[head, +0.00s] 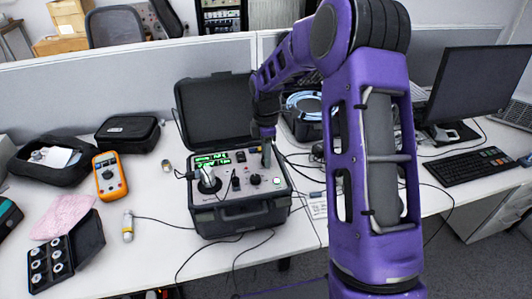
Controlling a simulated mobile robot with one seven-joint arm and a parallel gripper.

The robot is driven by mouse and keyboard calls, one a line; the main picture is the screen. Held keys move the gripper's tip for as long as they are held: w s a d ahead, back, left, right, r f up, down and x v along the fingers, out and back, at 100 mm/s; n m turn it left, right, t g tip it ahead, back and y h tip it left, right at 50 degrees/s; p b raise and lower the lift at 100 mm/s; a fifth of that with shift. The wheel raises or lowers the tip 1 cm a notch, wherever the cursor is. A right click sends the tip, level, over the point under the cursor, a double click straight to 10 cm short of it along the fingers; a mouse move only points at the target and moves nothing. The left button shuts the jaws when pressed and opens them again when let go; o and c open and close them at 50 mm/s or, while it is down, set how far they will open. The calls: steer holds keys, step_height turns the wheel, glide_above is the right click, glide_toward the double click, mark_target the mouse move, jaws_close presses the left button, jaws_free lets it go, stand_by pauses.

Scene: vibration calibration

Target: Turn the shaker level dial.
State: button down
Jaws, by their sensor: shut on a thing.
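The calibrator is an open black case (238,215) on the white desk, its lid raised at the back. Its panel (222,178) carries green lit displays at the upper left, a silver round mount at the left and small black knobs. My gripper (266,160) points down at the upper right of the panel, right of the displays. It is shut on what looks like the shaker level dial, which the fingers mostly hide. A separate black knob (255,179) stands just in front of the fingertips. Panel labels are too small to read.
An orange multimeter (110,176), black pouches (128,132) and a case of round parts (62,252) lie to the left. Cables cross the desk in front of the calibrator. A monitor (474,85) and keyboard (468,166) stand right. My purple arm hides the desk right of centre.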

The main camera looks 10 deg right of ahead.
steer(key=shift+n, duration=0.5)
steer(key=c, duration=0.5)
jaws_free()
step_height(320, 180, up, 17)
steer(key=shift+r, duration=0.2)
steer(key=shift+w, duration=0.1)
